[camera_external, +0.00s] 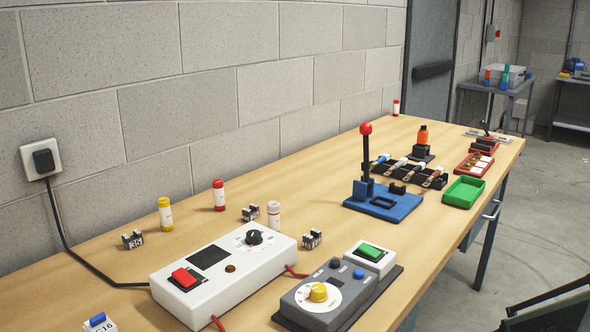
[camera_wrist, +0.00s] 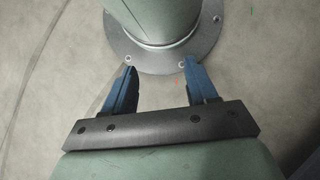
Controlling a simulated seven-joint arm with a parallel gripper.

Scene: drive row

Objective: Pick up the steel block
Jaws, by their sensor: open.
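I cannot make out for sure which thing is the steel block. Small dark-and-light metallic blocks stand on the wooden bench in the external view: one at the left (camera_external: 132,239), one near the middle (camera_external: 250,213) and one beside the white control box (camera_external: 312,239). My gripper (camera_wrist: 159,64) shows in the wrist view, with its two blue fingers apart and nothing between them. It faces my own base and the bare floor, away from the bench. My gripper is not seen in the external view.
The wooden bench (camera_external: 110,283) runs along a block wall. A white control box (camera_external: 222,272), a grey control box (camera_external: 325,295), a blue lever press (camera_external: 383,202) and a green tray (camera_external: 464,192) stand on it. Yellow-capped (camera_external: 165,214) and red-capped (camera_external: 219,195) bottles stand near the wall.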

